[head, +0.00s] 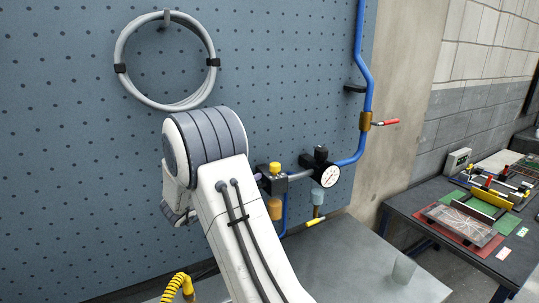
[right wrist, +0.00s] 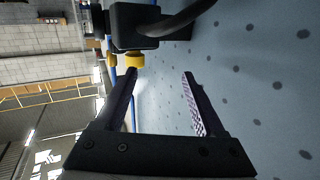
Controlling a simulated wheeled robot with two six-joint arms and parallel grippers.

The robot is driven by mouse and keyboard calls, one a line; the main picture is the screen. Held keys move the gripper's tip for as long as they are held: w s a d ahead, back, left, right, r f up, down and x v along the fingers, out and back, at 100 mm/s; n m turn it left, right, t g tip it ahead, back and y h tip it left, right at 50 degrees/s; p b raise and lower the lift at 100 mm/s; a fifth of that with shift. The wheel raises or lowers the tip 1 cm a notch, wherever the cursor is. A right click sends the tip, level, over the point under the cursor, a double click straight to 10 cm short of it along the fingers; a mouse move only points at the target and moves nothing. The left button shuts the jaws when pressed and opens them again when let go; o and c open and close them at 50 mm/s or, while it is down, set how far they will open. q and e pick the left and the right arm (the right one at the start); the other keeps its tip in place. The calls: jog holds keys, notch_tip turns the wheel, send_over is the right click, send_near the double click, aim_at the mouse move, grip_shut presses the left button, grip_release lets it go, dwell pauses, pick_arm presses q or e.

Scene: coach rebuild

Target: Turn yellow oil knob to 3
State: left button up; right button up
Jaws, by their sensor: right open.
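The yellow oil knob (head: 275,168) sits on top of a black block (head: 271,182) in the pipe line on the blue pegboard. No number can be read on it. In the right wrist view the yellow knob (right wrist: 134,60) stands out from its black block (right wrist: 128,25). My right gripper (right wrist: 145,74) is open and empty. The knob lies just beyond its fingertips, nearer the left finger, with no clear contact. In the head view a white arm of mine fills the middle, and no gripper shows there. My left gripper is in no view.
A pressure gauge (head: 329,176) with a black fitting stands right of the knob. A blue pipe (head: 362,80) with a red-handled valve (head: 385,122) rises beyond. An amber bowl (head: 275,208) hangs below the block. A grey hose coil (head: 126,80) hangs at upper left.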

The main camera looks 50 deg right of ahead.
aim_at(279, 164)
jog(key=s+d+g, duration=0.1)
jog(key=s+d+m+g, duration=0.1)
jog(key=s+d+g+h, duration=0.1)
jog(key=shift+d+r+m+p, duration=0.2)
jog(key=shift+r+m+p, duration=0.15)
jog(key=shift+m+p, duration=0.05)
jog(key=d+p, duration=0.4)
jog(key=d, duration=0.4)
jog(key=shift+d+f, duration=0.1)
jog(key=shift+d, duration=0.6)
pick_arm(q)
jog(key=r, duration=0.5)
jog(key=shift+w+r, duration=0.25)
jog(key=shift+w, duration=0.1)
pick_arm(e)
grip_shut()
